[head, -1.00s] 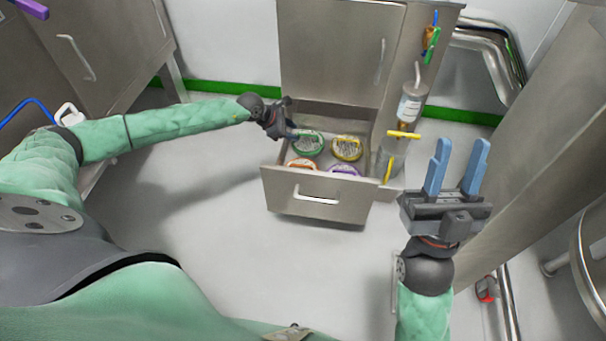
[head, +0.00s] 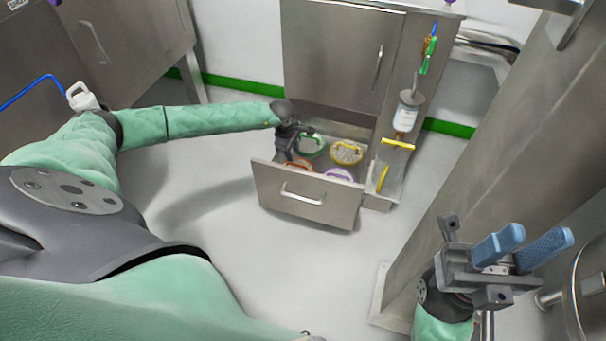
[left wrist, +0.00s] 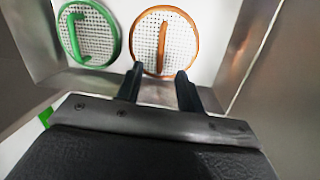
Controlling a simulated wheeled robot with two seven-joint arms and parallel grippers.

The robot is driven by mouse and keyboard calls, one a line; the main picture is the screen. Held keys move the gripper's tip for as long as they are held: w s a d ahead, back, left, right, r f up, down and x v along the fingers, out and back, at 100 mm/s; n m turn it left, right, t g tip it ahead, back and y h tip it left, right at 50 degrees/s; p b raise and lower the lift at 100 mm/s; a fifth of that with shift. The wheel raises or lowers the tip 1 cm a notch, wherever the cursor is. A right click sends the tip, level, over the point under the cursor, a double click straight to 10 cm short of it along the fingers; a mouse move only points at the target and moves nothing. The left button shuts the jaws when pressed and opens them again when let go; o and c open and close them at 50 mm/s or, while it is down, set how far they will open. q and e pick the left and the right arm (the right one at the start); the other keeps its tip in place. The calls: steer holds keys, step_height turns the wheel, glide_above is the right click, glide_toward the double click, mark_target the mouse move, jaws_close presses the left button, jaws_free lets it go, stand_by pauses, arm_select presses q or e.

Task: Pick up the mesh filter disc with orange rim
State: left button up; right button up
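The mesh filter disc with orange rim (left wrist: 164,42) lies in the open drawer (head: 305,193). In the left wrist view it is just ahead of my left gripper (left wrist: 159,75), whose two dark fingers are apart with nothing between them. The disc's orange handle bar (left wrist: 162,45) stands across its mesh. In the head view the disc (head: 297,166) is partly hidden by my left gripper (head: 291,158), which reaches down into the drawer's left side. My right gripper (head: 522,248) has two blue fingers held apart and is empty, far to the right of the drawer.
Green-rimmed (head: 311,146), yellow-rimmed (head: 346,152) and purple-rimmed (head: 338,175) discs share the drawer. The green disc (left wrist: 88,34) is left of the orange one in the wrist view. A labelled bottle (head: 406,115) stands to the drawer's right. A steel column (head: 480,170) stands nearer on the right.

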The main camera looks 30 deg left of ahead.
mark_target(296, 165)
arm_select(q)
steer(key=shift+w+d+f+b, duration=0.15)
steer(key=shift+f+b, duration=0.2)
steer(key=shift+f, duration=0.8)
steer(key=shift+w+d+f+b, duration=0.1)
steer(key=shift+w+f+b, duration=0.15)
steer(key=shift+f, duration=0.95)
steer(key=shift+w+d+f+b, duration=0.1)
steer(key=shift+f+b, duration=0.3)
steer(key=shift+f, duration=0.75)
steer(key=shift+c, duration=0.3)
jaws_close()
